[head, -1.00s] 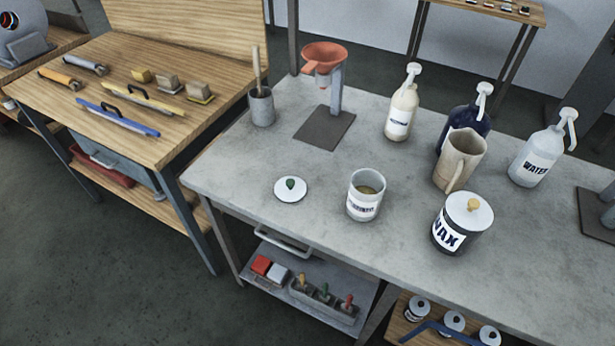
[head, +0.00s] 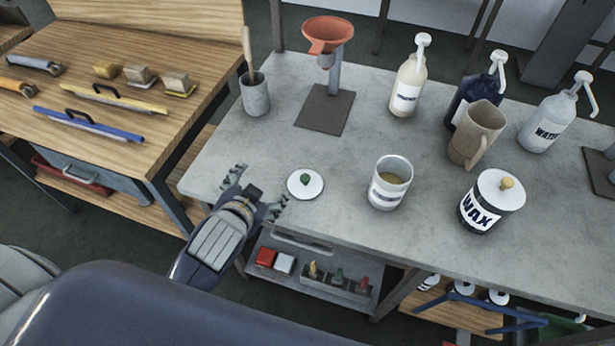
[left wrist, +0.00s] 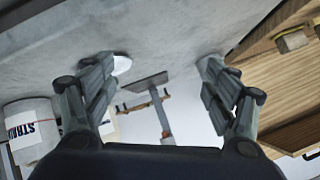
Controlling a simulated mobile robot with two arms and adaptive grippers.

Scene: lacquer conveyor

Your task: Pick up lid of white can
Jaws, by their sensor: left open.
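A round white lid with a green knob (head: 305,182) lies flat on the grey table, left of an open white can (head: 390,184). The lid (left wrist: 122,64) shows there partly behind the left-hand finger, and the can (left wrist: 28,132) stands at the left. My right gripper is not in view.
A wax can (head: 490,203), a beige jug (head: 474,136) and several pump bottles stand to the right. A cup with a stick (head: 255,98) and a stand with an orange funnel (head: 328,38) are behind the lid. The table around the lid is clear.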

